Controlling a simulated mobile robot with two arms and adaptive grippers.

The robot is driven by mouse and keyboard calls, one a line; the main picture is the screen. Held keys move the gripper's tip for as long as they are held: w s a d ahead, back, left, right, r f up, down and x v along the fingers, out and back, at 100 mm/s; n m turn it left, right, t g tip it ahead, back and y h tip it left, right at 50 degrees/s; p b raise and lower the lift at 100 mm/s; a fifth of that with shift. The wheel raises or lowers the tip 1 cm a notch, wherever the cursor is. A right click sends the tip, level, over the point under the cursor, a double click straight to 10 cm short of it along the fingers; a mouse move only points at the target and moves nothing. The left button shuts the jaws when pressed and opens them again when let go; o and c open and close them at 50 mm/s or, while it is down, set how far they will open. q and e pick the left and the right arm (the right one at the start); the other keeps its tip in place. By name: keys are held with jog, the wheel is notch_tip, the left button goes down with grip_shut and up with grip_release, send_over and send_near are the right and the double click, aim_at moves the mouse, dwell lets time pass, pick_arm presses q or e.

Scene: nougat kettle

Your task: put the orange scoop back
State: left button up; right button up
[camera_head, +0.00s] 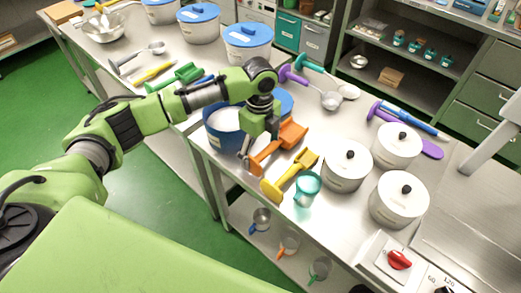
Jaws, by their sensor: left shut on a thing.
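The orange scoop (291,135) is at the near left edge of the steel table, right beside a blue tub (219,139). Its bowl points to the upper right and its handle to the lower left. My left gripper (247,157) points down and is shut on the orange scoop near its handle. The arm and gripper hide part of the tub and of the grip. I cannot tell whether the scoop touches the table. My right gripper is not in view.
A yellow scoop (289,177) and a teal cup-like scoop (307,185) lie just to the right. Several white lidded pots, such as this one (346,169), stand beyond them. Purple and teal scoops lie behind. A shelf below holds several small scoops.

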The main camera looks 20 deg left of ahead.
pick_arm(q)
jog(key=shift+f, duration=0.6)
jog(key=o, duration=1.2)
jog(key=shift+f, duration=0.1)
jog(key=shift+c, duration=0.2)
notch_tip(320, 180, up, 12)
jog(key=b, duration=0.2)
jog(key=shift+w, duration=0.15)
jog(key=shift+a, duration=0.1)
